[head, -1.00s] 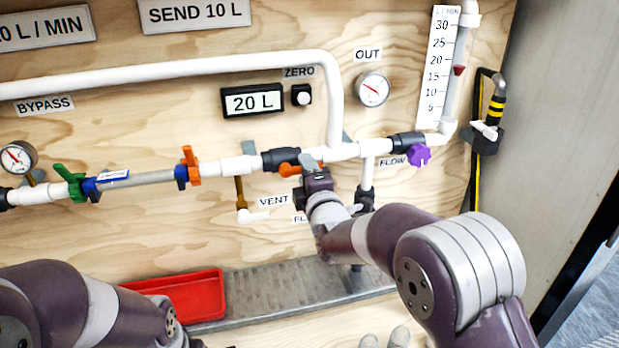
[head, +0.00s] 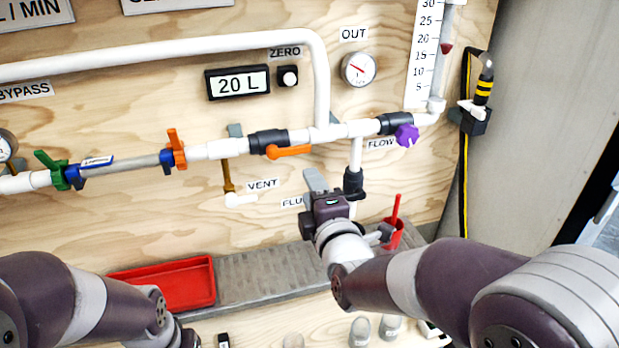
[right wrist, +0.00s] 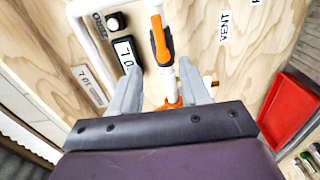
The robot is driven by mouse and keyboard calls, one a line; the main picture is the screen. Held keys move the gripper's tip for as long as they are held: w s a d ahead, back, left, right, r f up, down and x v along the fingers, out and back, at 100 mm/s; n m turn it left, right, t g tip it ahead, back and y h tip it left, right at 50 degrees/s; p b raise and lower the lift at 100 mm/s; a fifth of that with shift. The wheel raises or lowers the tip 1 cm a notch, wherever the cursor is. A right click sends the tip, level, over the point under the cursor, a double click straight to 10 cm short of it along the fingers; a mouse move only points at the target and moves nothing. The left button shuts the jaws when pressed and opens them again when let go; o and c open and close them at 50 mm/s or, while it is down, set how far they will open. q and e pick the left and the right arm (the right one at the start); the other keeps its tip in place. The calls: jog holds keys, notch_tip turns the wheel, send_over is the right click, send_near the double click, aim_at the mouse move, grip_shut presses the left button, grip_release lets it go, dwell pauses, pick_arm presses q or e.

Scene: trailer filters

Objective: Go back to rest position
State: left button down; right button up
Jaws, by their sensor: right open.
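My right gripper (head: 315,185) is in front of the board, below the main pipe and beside the label reading FLU. In the right wrist view its two fingers (right wrist: 158,65) are spread apart with nothing held between them. An orange valve handle (head: 289,151) lies roughly along the pipe above the gripper, apart from it; it also shows in the right wrist view (right wrist: 159,40). My left arm shows at the lower left of the head view, but its fingers are out of sight.
Pipes, an orange upright valve handle (head: 176,148), a green handle (head: 50,165), a purple knob (head: 406,135) and a display (head: 238,83) reading 20 L fill the board.

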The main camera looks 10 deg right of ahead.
jog(key=s+d+f+m+g+p, duration=0.1)
jog(key=s+f+m+g, duration=0.2)
jog(key=f+m+g, duration=0.15)
jog(key=s+f+m+g+p, duration=0.1)
jog(key=s+f+m+g, duration=0.3)
jog(key=f+m, duration=0.15)
jog(key=s+d+m+g+h+p, duration=0.3)
jog(key=s+d+m+g+p, duration=0.4)
jog(key=s+d, duration=0.4)
jog(key=s+m+p, duration=0.1)
jog(key=s+m, duration=0.1)
jog(key=shift+r+m+g+p, duration=0.3)
jog(key=shift+r+m+g, duration=0.05)
jog(key=shift+r+m, duration=0.05)
